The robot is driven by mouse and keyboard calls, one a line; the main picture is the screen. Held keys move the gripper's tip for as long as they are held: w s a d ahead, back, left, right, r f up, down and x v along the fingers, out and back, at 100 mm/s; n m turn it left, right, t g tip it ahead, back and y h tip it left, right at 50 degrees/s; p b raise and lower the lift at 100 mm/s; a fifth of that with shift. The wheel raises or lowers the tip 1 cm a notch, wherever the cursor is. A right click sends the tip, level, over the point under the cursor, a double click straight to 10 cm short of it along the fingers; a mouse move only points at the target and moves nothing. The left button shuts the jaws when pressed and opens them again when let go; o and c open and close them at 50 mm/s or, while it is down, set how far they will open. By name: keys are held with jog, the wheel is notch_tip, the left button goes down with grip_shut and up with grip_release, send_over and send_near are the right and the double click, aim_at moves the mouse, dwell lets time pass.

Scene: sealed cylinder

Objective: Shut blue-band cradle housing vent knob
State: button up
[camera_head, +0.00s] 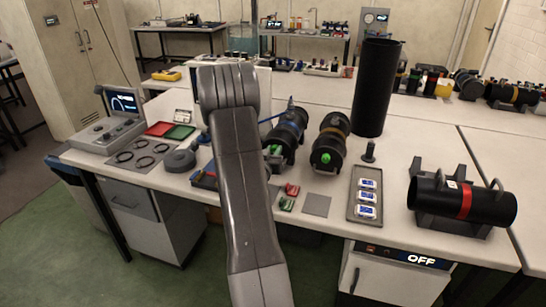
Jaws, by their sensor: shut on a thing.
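The blue-band cradle housing (291,131) is a dark cylinder lying on the bench just right of my arm. Its near end is partly hidden by the arm. A green knob (275,150) shows at that near end; I cannot tell whether it is the vent knob or how it is turned. My arm crosses the middle of the picture in front of the bench. My gripper cannot be made out; the arm hides that area.
An orange-band cylinder (331,137) lies close on the right. A red-band cylinder (470,202) sits at far right. Red and green pieces (289,196) lie near the front edge.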

jog(key=m+b, duration=0.1)
jog(key=b, duration=0.2)
jog(key=m+b, duration=0.2)
jog(key=shift+f+b, duration=0.35)
jog(key=shift+b, duration=0.05)
jog(key=m+b, duration=0.5)
jog(key=b, duration=0.1)
jog(key=shift+d, duration=0.1)
jog(key=m+b, duration=0.4)
jog(key=b, duration=0.1)
jog(key=shift+r, duration=0.1)
jog(key=m+b, duration=0.4)
jog(key=m, duration=0.1)
jog(key=m+b, duration=0.4)
jog(key=shift+m, duration=0.3)
jog(key=m+b, duration=0.3)
jog(key=m, duration=0.1)
jog(key=m+b, duration=0.3)
jog(key=m, duration=0.2)
jog(key=shift+m+b, duration=1)
jog(key=shift+m, duration=0.9)
